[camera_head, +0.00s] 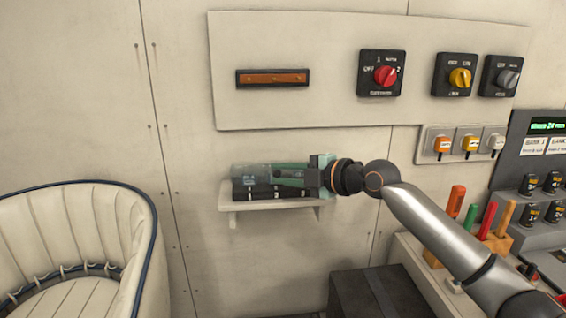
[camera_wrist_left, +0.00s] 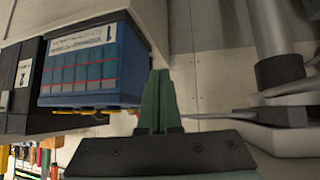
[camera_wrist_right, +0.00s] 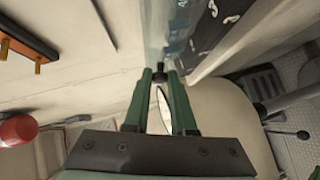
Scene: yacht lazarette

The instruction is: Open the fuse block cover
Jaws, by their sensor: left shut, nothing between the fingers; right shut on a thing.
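The fuse block (camera_head: 270,192) is a black unit on a small shelf on the wall in the head view. Its clear cover (camera_head: 251,175) lies over it and looks down, though my gripper hides its right part. My right gripper (camera_head: 293,178) reaches in from the right at the block. In the right wrist view, its green fingers (camera_wrist_right: 160,82) are closed on a small black knob (camera_wrist_right: 159,75) at the near edge of the clear cover (camera_wrist_right: 172,35). My left gripper (camera_wrist_left: 158,85) is shut and empty in the left wrist view; it is outside the head view.
A shelf (camera_head: 272,205) carries the block. Above are a copper bus bar (camera_head: 272,78) and a red rotary switch (camera_head: 385,75). Screwdrivers (camera_head: 487,218) stand at right. A cream seat (camera_head: 80,250) is at left. A blue battery (camera_wrist_left: 92,70) is near my left gripper.

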